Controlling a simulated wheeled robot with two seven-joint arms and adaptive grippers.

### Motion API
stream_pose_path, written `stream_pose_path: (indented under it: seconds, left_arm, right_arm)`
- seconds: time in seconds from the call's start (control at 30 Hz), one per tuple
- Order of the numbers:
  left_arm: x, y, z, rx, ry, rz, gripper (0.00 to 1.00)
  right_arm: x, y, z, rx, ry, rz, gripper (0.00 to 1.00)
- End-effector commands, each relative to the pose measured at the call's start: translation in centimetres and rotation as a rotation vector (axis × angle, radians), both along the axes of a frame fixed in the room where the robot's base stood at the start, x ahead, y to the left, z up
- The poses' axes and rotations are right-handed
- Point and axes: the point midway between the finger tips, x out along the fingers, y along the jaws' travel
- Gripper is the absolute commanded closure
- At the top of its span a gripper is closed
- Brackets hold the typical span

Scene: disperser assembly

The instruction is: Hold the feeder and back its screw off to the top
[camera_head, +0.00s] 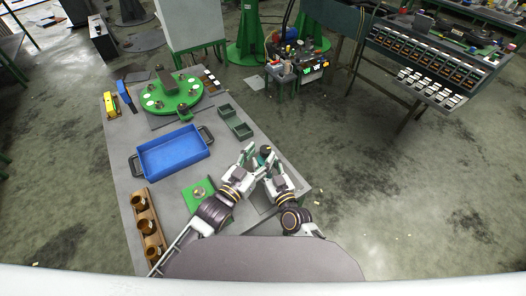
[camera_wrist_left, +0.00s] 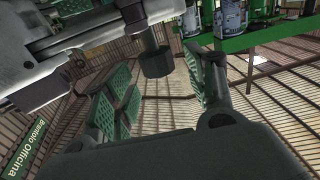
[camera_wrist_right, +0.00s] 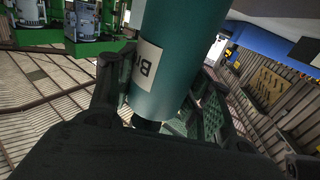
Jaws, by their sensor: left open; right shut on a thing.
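The feeder is a teal green cylinder with a pale label (camera_wrist_right: 178,45), standing between the finger pads of my right gripper (camera_wrist_right: 160,105) in the right wrist view. My right gripper (camera_head: 267,163) is shut on it above the front right part of the table. My left gripper (camera_head: 248,154) is open beside it on the left. In the left wrist view a dark round knob on a thin stem, which looks like the feeder's screw (camera_wrist_left: 157,62), shows between the spread green pads of my left gripper (camera_wrist_left: 162,88). The pads are apart from the knob. In the head view the grippers hide most of the feeder.
On the grey table (camera_head: 240,178) are a blue tray (camera_head: 172,153), a green round fixture (camera_head: 172,92), small green bins (camera_head: 236,122), a green plate with a metal part (camera_head: 199,192) and a wooden rack of brown cups (camera_head: 148,226). Bare tabletop lies between tray and grippers.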

Motion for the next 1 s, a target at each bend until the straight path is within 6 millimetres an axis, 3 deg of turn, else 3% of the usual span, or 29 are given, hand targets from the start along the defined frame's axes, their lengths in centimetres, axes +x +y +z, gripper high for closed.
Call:
stream_pose_path:
  seconds: [1.0]
  left_arm:
    - [-6.6,3.9,0.1,-0.002,-0.001,-0.001,0.45]
  right_arm:
    - [0.0,-0.1,-0.2,-0.003,0.003,-0.001,0.90]
